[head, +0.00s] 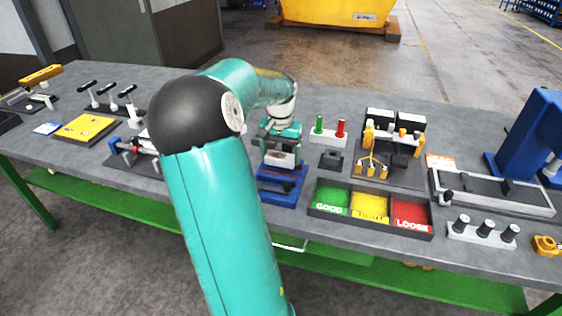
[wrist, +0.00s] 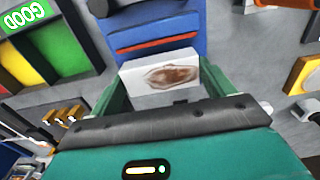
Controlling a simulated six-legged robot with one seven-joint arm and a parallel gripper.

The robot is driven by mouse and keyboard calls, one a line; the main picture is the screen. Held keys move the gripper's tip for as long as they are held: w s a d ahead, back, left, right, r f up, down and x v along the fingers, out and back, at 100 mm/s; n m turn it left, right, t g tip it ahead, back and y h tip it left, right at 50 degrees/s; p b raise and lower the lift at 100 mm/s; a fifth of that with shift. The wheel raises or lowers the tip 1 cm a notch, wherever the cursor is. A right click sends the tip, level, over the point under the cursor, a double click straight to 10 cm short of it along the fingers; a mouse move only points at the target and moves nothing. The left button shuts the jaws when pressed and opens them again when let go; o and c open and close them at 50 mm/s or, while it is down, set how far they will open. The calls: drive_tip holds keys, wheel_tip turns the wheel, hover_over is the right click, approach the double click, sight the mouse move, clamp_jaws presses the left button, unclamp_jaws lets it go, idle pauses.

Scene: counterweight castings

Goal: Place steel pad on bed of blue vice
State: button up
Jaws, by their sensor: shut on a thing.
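The steel pad (wrist: 160,76) is a pale grey block with a rusty brown patch on its face. In the head view the pad (head: 281,159) shows small and light below my wrist. My gripper (head: 282,150) is shut on it, with a green finger at each side in the wrist view (wrist: 158,88). The blue vice (head: 281,186) stands near the front of the bench, just below and in front of the pad. In the wrist view the vice (wrist: 150,30) lies just beyond the pad. Whether the pad touches the vice cannot be told.
A sorting tray (head: 370,229) with green, yellow and red compartments stands right of the vice. A dark block (head: 331,160) and a stand with green and red pegs (head: 329,135) are behind it. My arm hides part of the bench to the left.

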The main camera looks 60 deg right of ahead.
sight(281, 156)
drive_tip(key=shift+d+f, duration=0.2)
drive_tip(key=shift+f, duration=1.45)
drive_tip(key=shift+f, duration=0.1)
drive_tip(key=o, duration=1.5)
drive_tip(key=shift+f, duration=0.1)
drive_tip(key=shift+c, duration=0.2)
wheel_tip(281, 156, up, 12)
drive_tip(key=shift+r, duration=0.2)
drive_tip(key=shift+a, duration=0.1)
